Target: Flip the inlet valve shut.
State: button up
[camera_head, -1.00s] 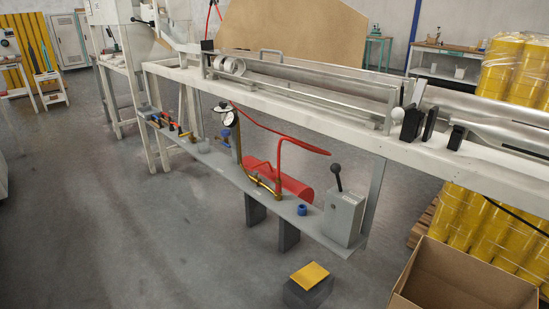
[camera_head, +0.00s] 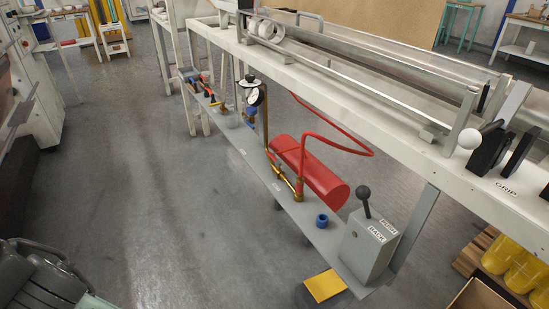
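The air line on the grey lower shelf shows brass fittings (camera_head: 284,180) joined to a red hose (camera_head: 300,165), in front of a red cylinder (camera_head: 318,175). A vertical brass pipe (camera_head: 265,125) rises from them to a round white-faced gauge (camera_head: 254,96), with a blue part (camera_head: 250,113) beside it. An inlet valve lever is too small to make out for certain, so I cannot tell whether it is open or shut. My gripper is not in view.
A grey box (camera_head: 367,247) with a black-knobbed lever stands at the shelf's near end, beside a blue ring (camera_head: 321,220). The white frame (camera_head: 350,107) overhangs the shelf. A yellow-topped block (camera_head: 325,286) is below. Open floor (camera_head: 150,180) lies left.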

aim_at(278, 163)
jog(key=i+j+z, duration=0.25)
jog(key=i, duration=0.15)
jog(key=i+j+z, duration=0.25)
jog(key=i, duration=0.65)
